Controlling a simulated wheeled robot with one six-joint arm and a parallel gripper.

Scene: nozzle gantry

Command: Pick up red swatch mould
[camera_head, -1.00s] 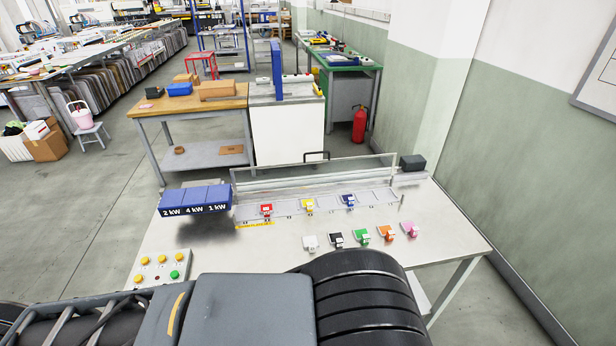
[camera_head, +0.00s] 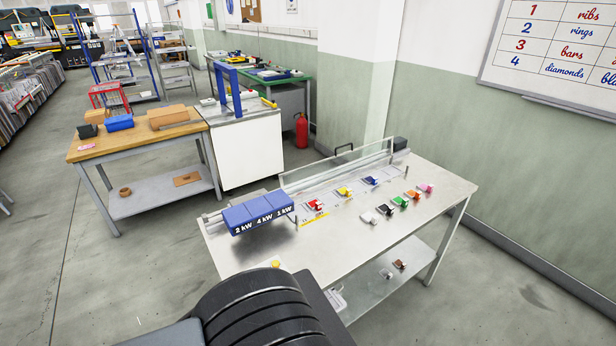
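The red swatch mould (camera_head: 315,204) sits at the left end of the back row on the light table (camera_head: 347,236), just right of the blue blocks. A yellow mould (camera_head: 344,191) and a blue mould (camera_head: 370,181) stand to its right in the same row. My gripper is not in view. A dark ribbed part of my own arm fills the bottom of the picture, in front of the table's near left corner.
Blue blocks (camera_head: 258,212) marked 2 kW, 4 kW and 1 kW stand at the table's left. White, black, green, orange and pink moulds are in the front row. A clear panel (camera_head: 335,163) runs behind. Floor is free at left.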

